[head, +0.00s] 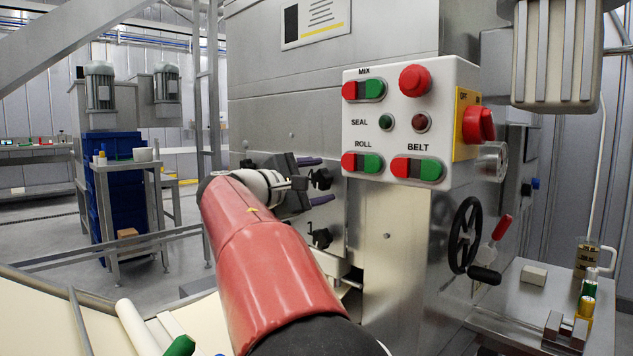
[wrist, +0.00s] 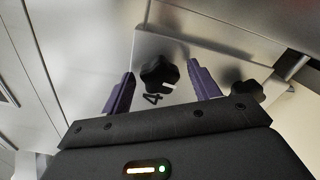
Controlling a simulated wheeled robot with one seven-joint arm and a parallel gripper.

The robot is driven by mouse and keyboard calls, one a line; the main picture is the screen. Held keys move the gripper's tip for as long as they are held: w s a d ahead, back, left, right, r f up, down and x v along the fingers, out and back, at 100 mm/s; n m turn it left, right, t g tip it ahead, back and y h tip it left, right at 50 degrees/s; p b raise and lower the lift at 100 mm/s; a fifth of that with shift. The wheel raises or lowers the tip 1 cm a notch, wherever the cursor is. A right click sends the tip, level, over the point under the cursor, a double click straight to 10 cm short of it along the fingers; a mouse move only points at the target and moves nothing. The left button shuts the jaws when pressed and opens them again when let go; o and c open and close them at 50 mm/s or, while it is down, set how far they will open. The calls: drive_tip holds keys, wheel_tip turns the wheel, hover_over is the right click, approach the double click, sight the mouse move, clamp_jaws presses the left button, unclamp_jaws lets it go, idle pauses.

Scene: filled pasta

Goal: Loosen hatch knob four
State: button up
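Hatch knob four is a black, lobed knob (wrist: 158,73) with a white mark, beside a printed 4 on the metal hatch (wrist: 205,45). My gripper (wrist: 161,70) is open, its purple fingers on either side of the knob in the wrist view. A gap shows between each finger and the knob; I cannot tell how far the tips reach along it. In the head view my gripper (head: 328,178) faces the machine front, with a black knob (head: 321,179) between its fingers.
A second black knob (wrist: 247,92) is right of knob four in the wrist view. In the head view, another knob (head: 321,238) is below my gripper. The button panel (head: 400,125) juts out at the right, above a black handwheel (head: 465,235).

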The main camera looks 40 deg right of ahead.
drive_tip(key=a, duration=0.7)
drive_tip(key=shift+s+a, duration=0.3)
drive_tip(key=shift+a, duration=0.1)
drive_tip(key=shift+s, duration=0.1)
